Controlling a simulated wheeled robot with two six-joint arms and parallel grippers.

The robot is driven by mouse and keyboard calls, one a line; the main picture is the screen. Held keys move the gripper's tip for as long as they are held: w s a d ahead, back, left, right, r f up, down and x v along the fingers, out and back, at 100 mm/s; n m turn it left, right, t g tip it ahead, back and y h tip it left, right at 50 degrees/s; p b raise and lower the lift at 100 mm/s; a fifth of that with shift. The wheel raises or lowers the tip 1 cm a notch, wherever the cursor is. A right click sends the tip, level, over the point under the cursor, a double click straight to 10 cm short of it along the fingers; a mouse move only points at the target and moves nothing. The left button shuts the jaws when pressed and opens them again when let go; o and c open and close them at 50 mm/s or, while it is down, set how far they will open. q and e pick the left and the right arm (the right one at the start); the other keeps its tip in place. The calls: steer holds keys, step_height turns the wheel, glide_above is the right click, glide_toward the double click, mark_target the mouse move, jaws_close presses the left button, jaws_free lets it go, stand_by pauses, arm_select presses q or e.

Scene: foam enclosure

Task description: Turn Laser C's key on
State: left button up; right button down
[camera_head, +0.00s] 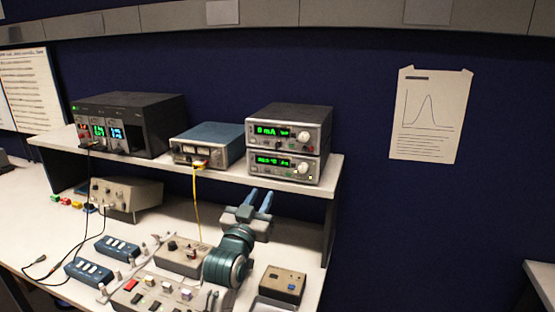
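No label reading Laser C and no key can be made out at this size. Two stacked instruments stand at the right end of the shelf. The upper instrument (289,129) has a green display that seems to read 0 mA, and the lower instrument (285,166) has a green display and a pale knob. A grey control box (183,256) with dark knobs sits on the bench. My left gripper (260,199) is open and empty, fingers pointing up, below the stacked instruments. My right gripper is not in view.
The shelf (328,172) also holds a black rack (150,118) and a blue box (208,146) with a yellow cable (197,205). Blue switch strips (118,248), a beige instrument (126,195) and a brown box (283,284) crowd the bench. Black leads lie at left.

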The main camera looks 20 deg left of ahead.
arm_select(q)
steer(key=t, duration=0.2)
glide_toward(277, 146)
steer(key=p+x, duration=0.4)
steer(key=x, duration=0.4)
steer(key=shift+w+a+r+p, duration=0.1)
steer(key=shift+r+p, duration=0.05)
steer(key=shift+p, duration=0.2)
steer(key=shift+w, duration=0.5)
jaws_close()
